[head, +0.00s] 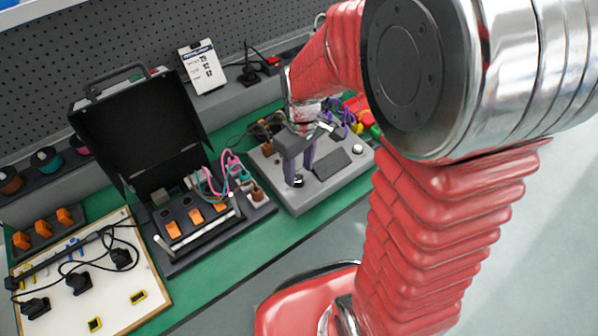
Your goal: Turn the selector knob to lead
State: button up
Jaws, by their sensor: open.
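A grey instrument box (322,191) stands on the green bench top, with a dark rectangular screen (332,163) and a white round button (358,149). A small black knob with a light mark (298,182), apparently the selector, sits on its top face, left of the screen. My gripper (299,172) points down over the box with its two purple-grey fingers apart. The fingertips are close to the knob; I cannot tell whether they touch it. The knob's labels are too small to read, and the gripper hides part of the panel.
An open black case (140,125) with orange switches and coloured leads stands left of the box. A white board (95,275) with black plugs and cables lies farther left. A price card (202,67) leans against the back. Coloured leads (345,112) lie behind the box.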

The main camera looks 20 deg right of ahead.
aim_at(298, 180)
jog(key=shift+f, duration=1.1)
jog(key=shift+c, duration=0.5)
jog(key=c, duration=0.9)
